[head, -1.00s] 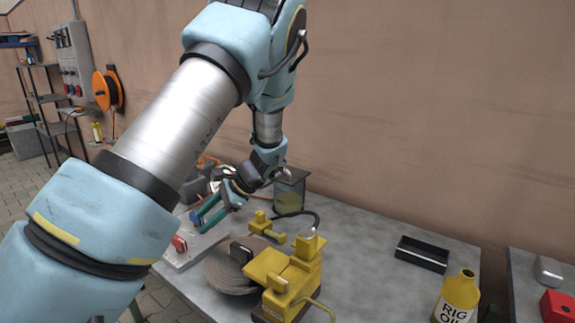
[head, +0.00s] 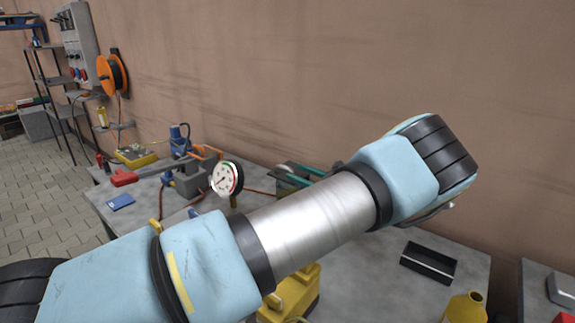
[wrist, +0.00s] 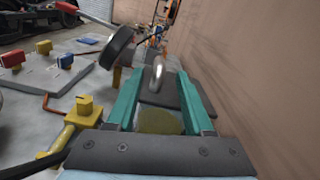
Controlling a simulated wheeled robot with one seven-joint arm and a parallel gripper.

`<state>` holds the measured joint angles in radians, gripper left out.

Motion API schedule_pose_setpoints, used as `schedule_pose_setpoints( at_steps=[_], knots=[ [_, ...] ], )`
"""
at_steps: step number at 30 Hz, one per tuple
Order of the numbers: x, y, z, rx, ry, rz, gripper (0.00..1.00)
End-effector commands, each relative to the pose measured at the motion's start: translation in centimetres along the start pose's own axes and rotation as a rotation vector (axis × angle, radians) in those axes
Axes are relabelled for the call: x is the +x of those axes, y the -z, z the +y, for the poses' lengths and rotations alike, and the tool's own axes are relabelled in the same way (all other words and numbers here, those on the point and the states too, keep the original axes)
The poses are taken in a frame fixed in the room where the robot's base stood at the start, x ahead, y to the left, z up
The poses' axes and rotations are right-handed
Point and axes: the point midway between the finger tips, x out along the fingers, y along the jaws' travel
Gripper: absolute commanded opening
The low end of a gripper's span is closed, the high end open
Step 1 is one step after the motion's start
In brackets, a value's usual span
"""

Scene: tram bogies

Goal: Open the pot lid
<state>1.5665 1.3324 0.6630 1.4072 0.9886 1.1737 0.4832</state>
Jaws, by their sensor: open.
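The pot (head: 290,187) is a dark-rimmed, see-through box at the back of the grey bench, mostly hidden by my arm in the head view. In the wrist view, its yellow-green contents (wrist: 160,121) show between my fingers. A silver curved handle (wrist: 157,74), seemingly the lid's, stands between the fingertips. My gripper (wrist: 161,76) has two teal fingers spread on either side of this handle, with visible gaps. The teal fingers also show above the pot in the head view (head: 302,171). The lid's outline is not clear; I cannot tell its exact position.
A round dial gauge (head: 227,178) stands left of the pot; its dark back is close by in the wrist view (wrist: 118,47). A yellow fixture (head: 292,296) sits in front. A black tray (head: 428,262) and yellow bottle (head: 465,307) stand right. The wall (head: 300,80) is close behind.

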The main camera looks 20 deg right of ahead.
Motion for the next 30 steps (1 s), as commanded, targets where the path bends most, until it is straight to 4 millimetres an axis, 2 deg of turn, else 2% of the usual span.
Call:
schedule_pose_setpoints(
  at_steps=[3,9,20,30],
  knots=[
    [2.2,-0.3,0.0,0.001,-0.003,0.000,0.52],
    [4.4,-0.1,0.0,-0.001,-0.001,0.001,0.52],
    [4.9,0.1,0.0,-0.001,-0.001,0.001,0.52],
    [4.9,0.0,0.0,-0.001,-0.001,0.002,0.16]
  ],
)
